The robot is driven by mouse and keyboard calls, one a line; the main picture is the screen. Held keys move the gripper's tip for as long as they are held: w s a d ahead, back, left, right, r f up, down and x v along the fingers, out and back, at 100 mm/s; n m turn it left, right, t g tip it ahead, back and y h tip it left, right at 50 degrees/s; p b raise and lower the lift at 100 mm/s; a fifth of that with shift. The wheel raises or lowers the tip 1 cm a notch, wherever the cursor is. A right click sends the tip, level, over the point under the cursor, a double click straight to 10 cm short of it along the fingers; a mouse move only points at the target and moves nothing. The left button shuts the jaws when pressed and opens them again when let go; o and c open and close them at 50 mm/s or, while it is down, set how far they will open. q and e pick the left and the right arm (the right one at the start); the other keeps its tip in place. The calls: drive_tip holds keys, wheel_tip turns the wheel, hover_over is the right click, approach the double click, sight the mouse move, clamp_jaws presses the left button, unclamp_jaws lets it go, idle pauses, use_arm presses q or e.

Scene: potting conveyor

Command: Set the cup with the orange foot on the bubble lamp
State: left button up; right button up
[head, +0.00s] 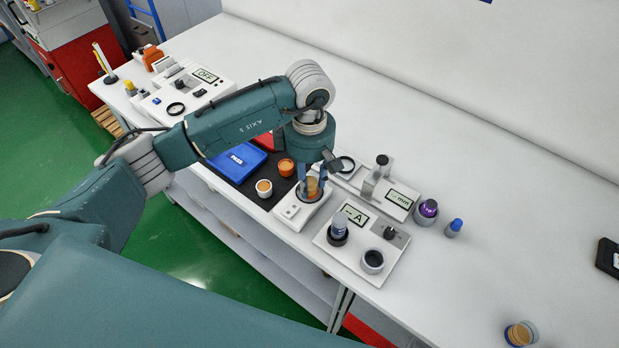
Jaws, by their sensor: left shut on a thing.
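My left gripper (313,190) points down in the middle of the bench and is shut on a small cup with amber-orange colour (313,186). The fingers hide much of the cup, and its foot is not clear. The cup is at the round dark-rimmed top of a small white unit (290,211), which seems to be the bubble lamp. I cannot tell whether the cup touches it or hangs just above. My right gripper is not in view.
A white cup with orange inside (264,189) and an orange cup (286,168) stand on a dark mat by a blue tray (237,160). A meter unit (361,243) stands close on the right, a gauge (389,193) behind. The bench's right side is mostly clear.

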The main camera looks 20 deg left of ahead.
sight(310, 179)
use_arm(q)
drive_tip(key=o, duration=1.1)
drive_tip(key=shift+c, duration=0.2)
drive_tip(key=shift+r+p, duration=0.2)
drive_tip(key=shift+p, duration=0.15)
drive_tip(key=shift+w+r+b, duration=0.1)
drive_tip(key=shift+r+b, duration=0.2)
drive_tip(key=shift+b, duration=0.1)
wheel_tip(310, 179, up, 11)
drive_tip(key=b, duration=0.3)
drive_tip(key=shift+r, duration=0.1)
